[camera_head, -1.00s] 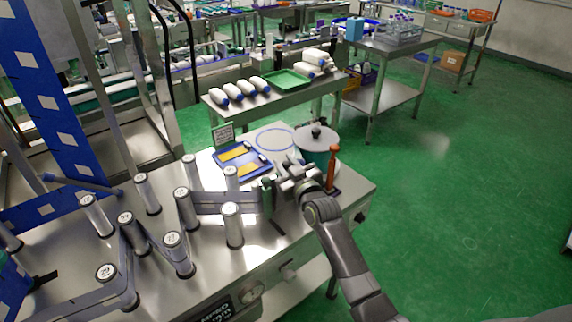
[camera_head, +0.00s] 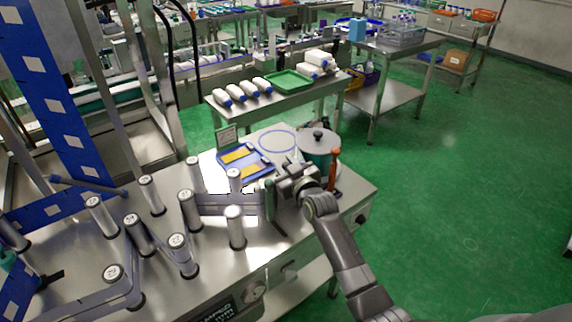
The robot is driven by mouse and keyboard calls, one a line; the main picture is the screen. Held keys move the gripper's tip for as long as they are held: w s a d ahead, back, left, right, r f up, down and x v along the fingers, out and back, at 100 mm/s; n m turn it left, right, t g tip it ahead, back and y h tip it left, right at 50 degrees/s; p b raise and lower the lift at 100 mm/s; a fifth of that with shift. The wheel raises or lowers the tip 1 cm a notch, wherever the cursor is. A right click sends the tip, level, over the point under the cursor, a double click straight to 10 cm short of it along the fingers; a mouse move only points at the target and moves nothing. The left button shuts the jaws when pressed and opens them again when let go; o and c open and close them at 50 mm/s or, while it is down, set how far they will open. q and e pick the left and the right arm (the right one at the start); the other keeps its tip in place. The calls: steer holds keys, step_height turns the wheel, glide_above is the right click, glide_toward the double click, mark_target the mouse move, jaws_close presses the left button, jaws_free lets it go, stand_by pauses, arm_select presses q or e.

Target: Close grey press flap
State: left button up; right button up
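My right gripper (camera_head: 291,175) is over the right part of the steel machine table, with its arm coming in from the lower right. Its fingers are small and partly hidden by its own body, so I cannot tell whether they are open or shut. A round pot with a flat grey lid and black knob (camera_head: 318,141) stands just behind and right of it. An orange handle (camera_head: 335,170) stands close to the right of the gripper. I cannot clearly make out which part is the grey press flap; the gripper may hide it. My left gripper is not in view.
Several upright silver rollers (camera_head: 189,210) fill the left and middle of the machine table (camera_head: 215,262). A blue tray with yellow pieces (camera_head: 245,160) lies behind the gripper. A green upright plate (camera_head: 269,200) stands left of it. Green floor (camera_head: 450,220) is clear at right.

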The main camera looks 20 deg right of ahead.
steer(key=o, duration=0.3)
steer(key=s+d+r+b, duration=0.1)
steer(key=s+d+b, duration=0.1)
steer(key=s, duration=1.5)
steer(key=shift+d+r+b, duration=0.15)
steer(key=shift+r+b, duration=0.05)
steer(key=shift+b, duration=0.2)
